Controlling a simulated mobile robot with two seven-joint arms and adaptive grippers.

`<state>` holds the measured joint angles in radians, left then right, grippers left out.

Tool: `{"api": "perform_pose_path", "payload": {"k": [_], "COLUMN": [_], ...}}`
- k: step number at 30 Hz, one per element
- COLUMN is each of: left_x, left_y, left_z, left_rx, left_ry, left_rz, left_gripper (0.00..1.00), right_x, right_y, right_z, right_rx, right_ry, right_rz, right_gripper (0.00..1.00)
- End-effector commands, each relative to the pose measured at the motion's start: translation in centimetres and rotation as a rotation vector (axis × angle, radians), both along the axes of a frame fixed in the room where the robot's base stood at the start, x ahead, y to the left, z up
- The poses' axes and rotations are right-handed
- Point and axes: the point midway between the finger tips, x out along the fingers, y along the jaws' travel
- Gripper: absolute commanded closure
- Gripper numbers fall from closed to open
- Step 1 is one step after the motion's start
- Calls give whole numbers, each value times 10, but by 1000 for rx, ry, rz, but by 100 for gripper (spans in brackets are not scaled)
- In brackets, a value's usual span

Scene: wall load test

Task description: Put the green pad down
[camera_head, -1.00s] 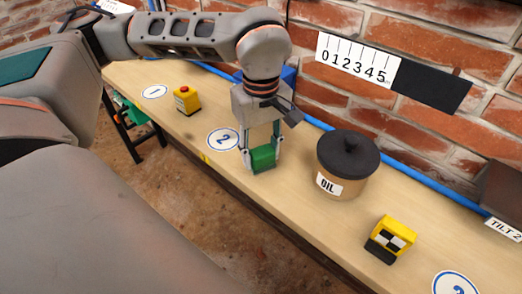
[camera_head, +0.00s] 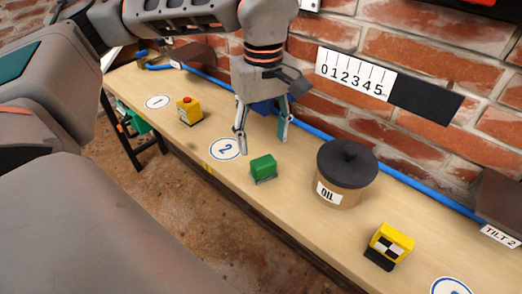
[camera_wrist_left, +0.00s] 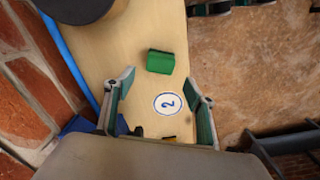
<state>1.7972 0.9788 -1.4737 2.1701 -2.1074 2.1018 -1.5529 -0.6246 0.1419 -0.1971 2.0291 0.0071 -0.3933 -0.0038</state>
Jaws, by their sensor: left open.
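The green pad (camera_head: 263,167) rests on the wooden bench (camera_head: 300,215), to the right of the round mark numbered 2 (camera_head: 227,149). My left gripper (camera_head: 263,146) is open and empty, raised above and behind the pad, with its fingers spread and apart from it. In the left wrist view the green pad (camera_wrist_left: 160,62) lies on the bench beyond the open fingertips (camera_wrist_left: 166,88), close to the mark numbered 2 (camera_wrist_left: 168,103). My right gripper is not in view.
An oil pot (camera_head: 346,172) with a black lid stands right of the pad. A yellow box with a red button (camera_head: 189,110) is at left, and a yellow checkered block (camera_head: 388,246) at right. A blue pipe (camera_head: 310,130) and brick wall (camera_head: 435,95) run behind.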

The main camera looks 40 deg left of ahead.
Motion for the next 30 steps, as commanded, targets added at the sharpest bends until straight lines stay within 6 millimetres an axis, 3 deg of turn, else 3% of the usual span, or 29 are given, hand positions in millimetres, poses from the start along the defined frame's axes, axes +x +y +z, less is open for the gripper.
{"api": "perform_pose_path", "payload": {"k": [3,9,27,30], "left_x": [0,0,0,-1], "left_y": [0,0,0,0], "left_z": [23,39,40,51], "left_rx": [0,1,0,0], "left_ry": [-4,0,1,-9], "left_rz": [0,0,-1,0], "left_gripper": [45,45,45,45], "right_x": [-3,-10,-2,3], "right_y": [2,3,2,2], "right_z": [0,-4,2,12], "right_rx": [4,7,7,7], "right_ry": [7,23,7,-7], "right_rz": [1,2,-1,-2], "right_gripper": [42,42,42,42]}}
